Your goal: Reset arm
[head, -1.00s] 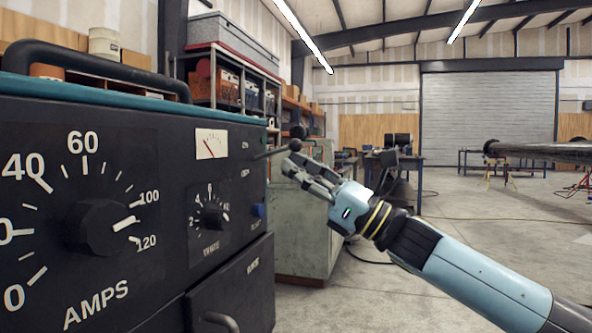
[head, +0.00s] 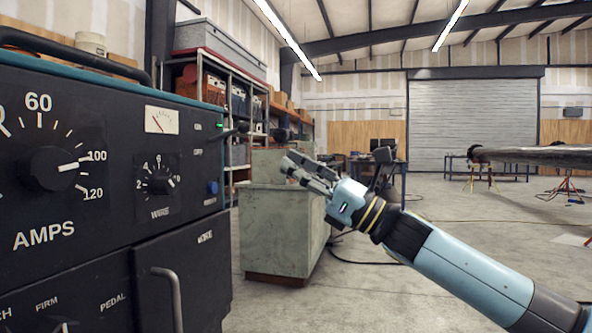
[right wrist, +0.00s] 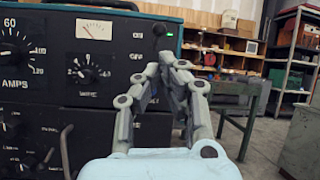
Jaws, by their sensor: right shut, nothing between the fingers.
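My right gripper (head: 291,164) is shut and empty. It is in front of the grey-green cabinet in the head view, to the right of the welding machine (head: 115,212) and apart from it. In the right wrist view the closed fingers (right wrist: 166,64) show against the machine's right part. A dark lever (head: 232,130) sticks out of the machine's front beside a lit green lamp (head: 219,125). Its round end (right wrist: 160,30) shows above the fingertips in the right wrist view. My left gripper is in neither view.
A grey-green cabinet (head: 275,232) stands behind my right gripper. Shelving (head: 238,110) is behind the machine. A pipe (head: 530,155) on stands lies at the far right. The concrete floor between is mostly open, with a cable (head: 365,262) on it.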

